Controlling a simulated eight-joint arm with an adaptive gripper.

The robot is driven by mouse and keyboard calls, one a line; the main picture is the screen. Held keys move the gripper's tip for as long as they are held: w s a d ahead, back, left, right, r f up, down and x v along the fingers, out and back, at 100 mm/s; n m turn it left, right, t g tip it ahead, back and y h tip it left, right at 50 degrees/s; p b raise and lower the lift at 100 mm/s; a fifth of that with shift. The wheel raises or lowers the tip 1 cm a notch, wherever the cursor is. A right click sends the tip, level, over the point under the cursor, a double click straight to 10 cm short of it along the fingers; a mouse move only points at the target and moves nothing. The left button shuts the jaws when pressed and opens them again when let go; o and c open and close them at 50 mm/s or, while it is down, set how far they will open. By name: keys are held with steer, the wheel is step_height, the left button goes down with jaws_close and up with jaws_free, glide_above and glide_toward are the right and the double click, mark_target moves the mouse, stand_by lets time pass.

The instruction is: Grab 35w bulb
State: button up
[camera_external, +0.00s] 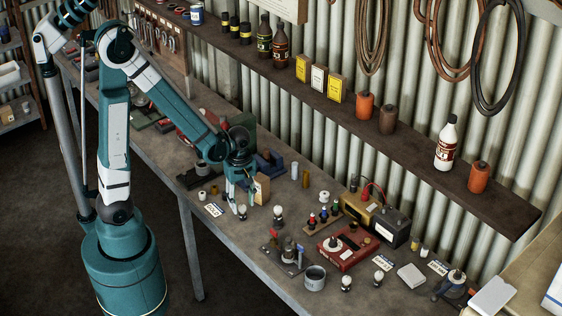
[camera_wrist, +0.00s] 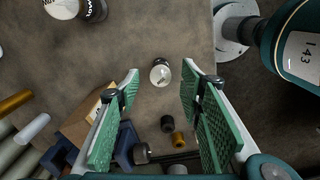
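My gripper (camera_external: 240,196) points down over the workbench. In the wrist view its two green-padded fingers (camera_wrist: 161,77) are spread apart. A small bulb with a white top (camera_wrist: 160,71) shows in the gap between the fingertips, with no visible contact. In the outside view a bulb (camera_external: 242,213) is just below the fingers. A second bulb (camera_external: 278,215) stands to its right; a larger-looking one with dark lettering (camera_wrist: 65,8) is at the wrist view's upper left. Two more bulbs (camera_external: 346,284) (camera_external: 379,277) stand near the front edge. I cannot read any wattage.
A white label card (camera_external: 213,209) lies left of the gripper. A tan box (camera_external: 260,188) and a blue block (camera_external: 268,162) are close behind it. A red device (camera_external: 347,250), a grey cup (camera_external: 315,278) and a clamp-like tool (camera_external: 286,252) lie to the right.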

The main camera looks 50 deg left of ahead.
mark_target(242, 212)
steer(key=shift+f, duration=1.45)
steer(key=c, duration=1)
